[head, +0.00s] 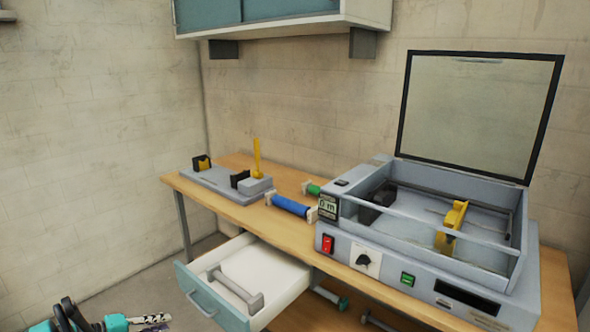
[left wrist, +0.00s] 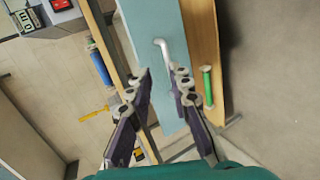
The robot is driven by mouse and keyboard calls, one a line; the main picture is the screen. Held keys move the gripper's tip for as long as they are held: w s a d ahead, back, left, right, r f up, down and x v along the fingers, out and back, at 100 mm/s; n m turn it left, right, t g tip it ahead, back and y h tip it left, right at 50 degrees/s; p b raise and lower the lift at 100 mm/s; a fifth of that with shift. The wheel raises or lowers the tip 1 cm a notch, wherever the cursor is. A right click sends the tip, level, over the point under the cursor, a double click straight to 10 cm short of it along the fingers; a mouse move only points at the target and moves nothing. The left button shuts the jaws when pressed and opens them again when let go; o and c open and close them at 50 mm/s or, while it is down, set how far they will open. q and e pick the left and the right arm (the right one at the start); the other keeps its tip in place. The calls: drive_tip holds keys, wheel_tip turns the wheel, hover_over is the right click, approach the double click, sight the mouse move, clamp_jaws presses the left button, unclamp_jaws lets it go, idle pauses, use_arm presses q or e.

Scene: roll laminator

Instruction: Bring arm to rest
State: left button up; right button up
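My left gripper (head: 72,318) is at the bottom left corner of the head view, low and left of the open drawer, apart from the table. In the left wrist view the two dark fingers of the left gripper (left wrist: 163,78) are spread with nothing between them. The drawer's teal front and its handle (left wrist: 164,50) show beyond the fingertips, apart from them as far as I can tell. My right gripper is not in view.
The drawer (head: 184,282) stands open, holding a grey roller (head: 235,288). The laminator (head: 430,262) has its lid (head: 478,112) raised. A blue roll (head: 290,205) and a grey stand with a yellow lever (head: 257,160) are on the table. A lower shelf holds rolls.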

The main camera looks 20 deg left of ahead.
use_arm(q)
drive_tip(key=w+d+r+m+g+y, duration=0.1)
drive_tip(key=d+r+m+g, duration=0.15)
drive_tip(key=d, duration=0.85)
drive_tip(key=w+d+r+m+g+y, duration=0.15)
drive_tip(key=d+r, duration=0.25)
drive_tip(key=d, duration=0.6)
drive_tip(key=s+d+r+m+y, duration=0.1)
drive_tip(key=s+d+m+y, duration=0.2)
drive_tip(key=s+d+m, duration=0.5)
drive_tip(key=s+d, duration=0.6)
drive_tip(key=d, duration=0.3)
drive_tip(key=shift+d, duration=0.35)
